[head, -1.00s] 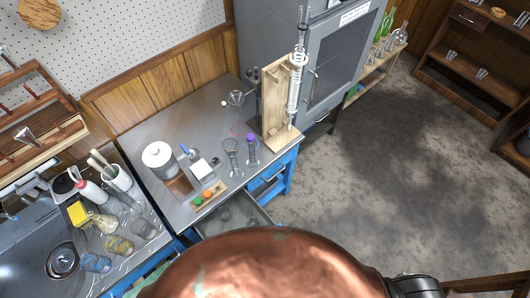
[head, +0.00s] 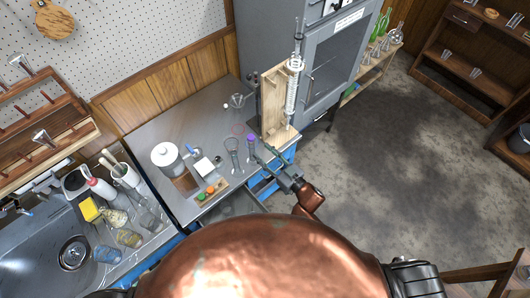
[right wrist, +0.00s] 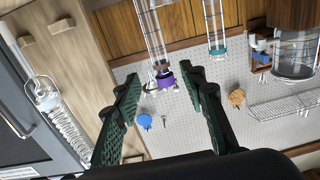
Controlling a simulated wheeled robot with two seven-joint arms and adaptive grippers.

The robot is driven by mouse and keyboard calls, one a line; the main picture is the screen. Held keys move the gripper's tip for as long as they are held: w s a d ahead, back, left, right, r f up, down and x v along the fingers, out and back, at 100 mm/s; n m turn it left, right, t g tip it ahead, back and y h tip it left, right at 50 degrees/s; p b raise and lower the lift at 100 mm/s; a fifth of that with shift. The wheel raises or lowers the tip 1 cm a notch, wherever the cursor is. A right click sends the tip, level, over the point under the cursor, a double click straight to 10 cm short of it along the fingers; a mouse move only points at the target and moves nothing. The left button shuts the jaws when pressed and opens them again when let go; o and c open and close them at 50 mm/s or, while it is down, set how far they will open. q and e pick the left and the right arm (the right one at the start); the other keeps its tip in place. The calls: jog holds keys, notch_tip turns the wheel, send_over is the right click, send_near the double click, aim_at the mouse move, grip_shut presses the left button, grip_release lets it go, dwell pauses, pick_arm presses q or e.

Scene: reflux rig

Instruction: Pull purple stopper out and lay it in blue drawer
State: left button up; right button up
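The purple stopper (head: 251,138) sits in the top of a clear glass cylinder (head: 252,152) on the metal bench. In the right wrist view the purple stopper (right wrist: 165,80) shows in the gap between the fingertips. My right gripper (right wrist: 165,82) is open, with one dark green finger on each side of it and nothing held. In the head view my right gripper (head: 264,153) is beside the cylinder, reaching in from the lower right. An open drawer (head: 232,204) under the bench's front edge is partly hidden by my copper body. My left gripper is not in view.
A second glass cylinder (head: 232,150) stands just left of the stoppered one. The wooden reflux stand (head: 277,100) with its glass column rises close behind my right gripper. A white jar (head: 167,158) and a small rack with orange and green stoppers (head: 208,193) are farther left.

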aim_at(253, 143)
jog(key=shift+w+a+r, duration=0.25)
jog(key=shift+a, duration=0.05)
jog(key=shift+x, duration=3.55)
jog(key=shift+f, duration=0.1)
jog(key=shift+c, duration=0.2)
grip_shut()
